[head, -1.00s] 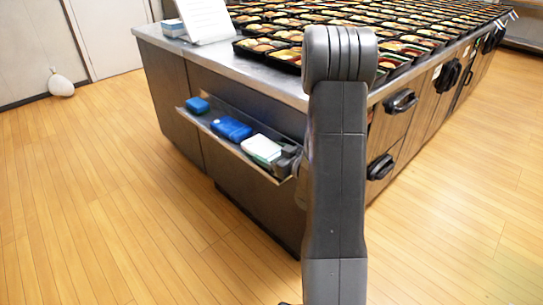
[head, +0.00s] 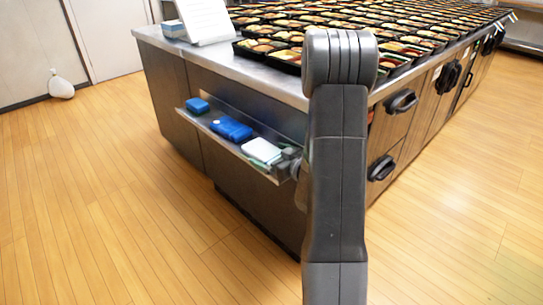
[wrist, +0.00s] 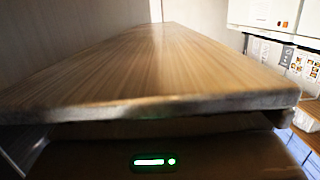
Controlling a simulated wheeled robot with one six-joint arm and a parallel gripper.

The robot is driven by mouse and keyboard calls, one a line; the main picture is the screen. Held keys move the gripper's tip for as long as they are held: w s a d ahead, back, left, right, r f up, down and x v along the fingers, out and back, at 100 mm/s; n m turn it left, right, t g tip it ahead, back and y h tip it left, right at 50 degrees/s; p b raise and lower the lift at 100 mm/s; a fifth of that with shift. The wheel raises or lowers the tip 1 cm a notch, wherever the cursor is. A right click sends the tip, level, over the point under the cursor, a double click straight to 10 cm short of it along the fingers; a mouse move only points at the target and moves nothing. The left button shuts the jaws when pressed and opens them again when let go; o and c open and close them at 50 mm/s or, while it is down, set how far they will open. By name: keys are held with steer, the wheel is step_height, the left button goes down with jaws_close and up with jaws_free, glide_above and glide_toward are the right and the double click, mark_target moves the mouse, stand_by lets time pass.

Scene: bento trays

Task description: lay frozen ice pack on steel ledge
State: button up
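The steel ledge (head: 220,142) juts from the near side of the counter. A white block (head: 262,150) with green around its lower edge lies at the ledge's right end; it may be the frozen ice pack, but I cannot read any marking. A larger blue pack (head: 231,129) and a small blue block (head: 197,106) lie farther left on the ledge. My gripper (head: 289,161) is beside the white block's right end, mostly hidden behind my arm. Its fingers are not clear, so whether it is open or shut does not show.
The counter (head: 285,90) carries many filled bento trays (head: 400,28), a white sheet on a stand (head: 205,20) and a blue box (head: 173,28). Black handles (head: 400,102) stick out of its right face. In the wrist view a wood-grained slab (wrist: 165,65) fills the middle.

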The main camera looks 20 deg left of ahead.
steer(key=shift+r+p, duration=0.8)
steer(key=shift+p, duration=0.2)
steer(key=p+v, duration=0.1)
steer(key=v, duration=1.1)
steer(key=shift+f, duration=0.3)
